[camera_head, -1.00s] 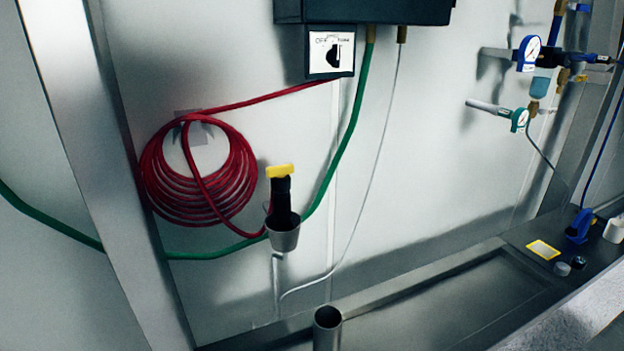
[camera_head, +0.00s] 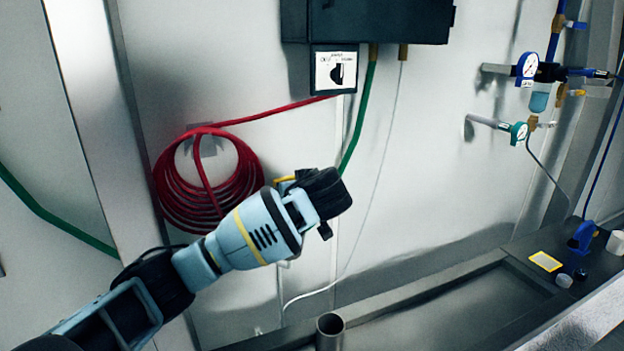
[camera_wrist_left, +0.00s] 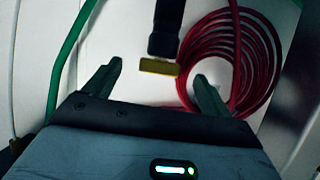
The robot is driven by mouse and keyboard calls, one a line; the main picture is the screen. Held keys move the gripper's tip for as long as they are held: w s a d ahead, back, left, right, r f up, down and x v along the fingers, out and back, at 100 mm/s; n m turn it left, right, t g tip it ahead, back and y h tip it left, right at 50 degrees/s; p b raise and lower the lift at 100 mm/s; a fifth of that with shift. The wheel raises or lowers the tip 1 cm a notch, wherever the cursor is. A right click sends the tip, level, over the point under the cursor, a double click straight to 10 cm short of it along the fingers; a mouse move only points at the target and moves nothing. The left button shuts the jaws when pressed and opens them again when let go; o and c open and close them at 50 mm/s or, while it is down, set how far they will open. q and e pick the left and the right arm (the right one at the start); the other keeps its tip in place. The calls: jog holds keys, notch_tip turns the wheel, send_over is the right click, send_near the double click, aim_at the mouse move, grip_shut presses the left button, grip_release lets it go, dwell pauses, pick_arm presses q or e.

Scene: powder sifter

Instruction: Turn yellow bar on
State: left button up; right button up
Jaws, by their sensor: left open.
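The yellow bar (camera_wrist_left: 159,66) sits across the end of a black handle (camera_wrist_left: 164,35) in the left wrist view. In the head view only a small piece of the yellow bar (camera_head: 284,179) shows behind my left gripper (camera_head: 328,196). In the wrist view my left gripper (camera_wrist_left: 157,86) is open, and the bar lies between the lines of its two fingers, near their tips. Neither finger visibly touches it. My left arm hides the rest of the handle and its grey cup in the head view. My right gripper is not in view.
A coiled red hose (camera_head: 207,180) hangs on the wall beside my gripper. A green hose (camera_head: 358,120) runs down from a dark box (camera_head: 365,20) with a switch plate (camera_head: 336,71). A metal pipe (camera_head: 330,330) stands below. Gauges and valves are at the right.

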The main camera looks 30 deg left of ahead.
aim_at(286, 177)
pick_arm(q)
jog(key=shift+n+y, duration=0.4)
jog(key=shift+n, duration=0.1)
jog(key=shift+w+a+f, duration=0.1)
jog(key=shift+w+a, duration=1.15)
jog(key=shift+a, duration=0.2)
jog(key=shift+w+a, duration=1.25)
jog(key=shift+a, duration=0.15)
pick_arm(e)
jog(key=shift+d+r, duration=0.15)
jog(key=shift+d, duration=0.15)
pick_arm(q)
jog(key=c, duration=1)
